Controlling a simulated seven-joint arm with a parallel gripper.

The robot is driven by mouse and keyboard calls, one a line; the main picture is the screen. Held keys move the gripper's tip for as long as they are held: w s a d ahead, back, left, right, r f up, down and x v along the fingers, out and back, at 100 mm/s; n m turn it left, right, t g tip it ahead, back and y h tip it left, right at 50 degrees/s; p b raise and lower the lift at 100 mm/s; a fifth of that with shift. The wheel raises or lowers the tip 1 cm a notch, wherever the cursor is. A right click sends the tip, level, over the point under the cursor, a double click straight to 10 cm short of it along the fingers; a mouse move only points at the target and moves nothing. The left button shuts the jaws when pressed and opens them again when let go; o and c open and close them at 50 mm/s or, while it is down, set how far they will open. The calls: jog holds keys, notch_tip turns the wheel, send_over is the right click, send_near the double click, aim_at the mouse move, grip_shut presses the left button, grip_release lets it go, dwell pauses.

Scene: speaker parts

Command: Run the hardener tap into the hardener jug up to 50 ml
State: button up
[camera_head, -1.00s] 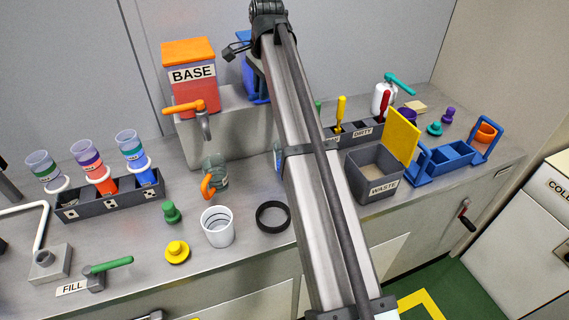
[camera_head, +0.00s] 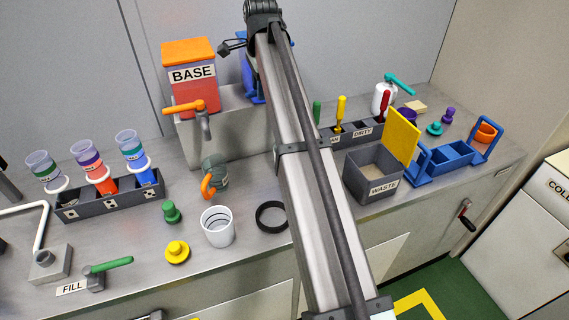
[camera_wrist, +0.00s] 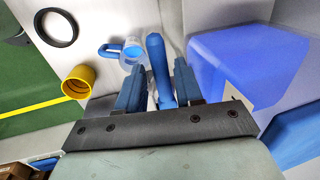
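The hardener tap's blue lever (camera_wrist: 158,68) lies between my gripper's two fingers in the wrist view. My gripper (camera_wrist: 160,72) looks open around it, with narrow gaps beside the lever. A clear jug with a blue handle (camera_wrist: 111,49), apparently the hardener jug, stands just beyond the lever. Blue shows inside the jug, but I cannot read its level. The blue hardener tank (camera_wrist: 222,70) fills the right side of the wrist view. In the head view my arm hides the gripper, lever and jug; only a strip of the blue tank (camera_head: 247,75) shows.
A black ring (camera_head: 268,220) and a white cup (camera_head: 218,228) stand near the counter's front. The orange-handled jug (camera_head: 215,172) is below the BASE tank (camera_head: 190,85). A yellow cup (camera_wrist: 79,82) shows near the counter edge. The waste bin (camera_head: 372,175) is right of my arm.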

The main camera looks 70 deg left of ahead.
jog(key=shift+o, duration=1.1)
jog(key=shift+s, duration=0.15)
jog(key=s, duration=0.6)
jog(key=shift+s+d, duration=0.4)
jog(key=shift+r, duration=0.1)
notch_tip(320, 180, up, 13)
jog(key=d, duration=0.2)
jog(key=shift+d+r, duration=0.2)
jog(key=shift+d, duration=0.15)
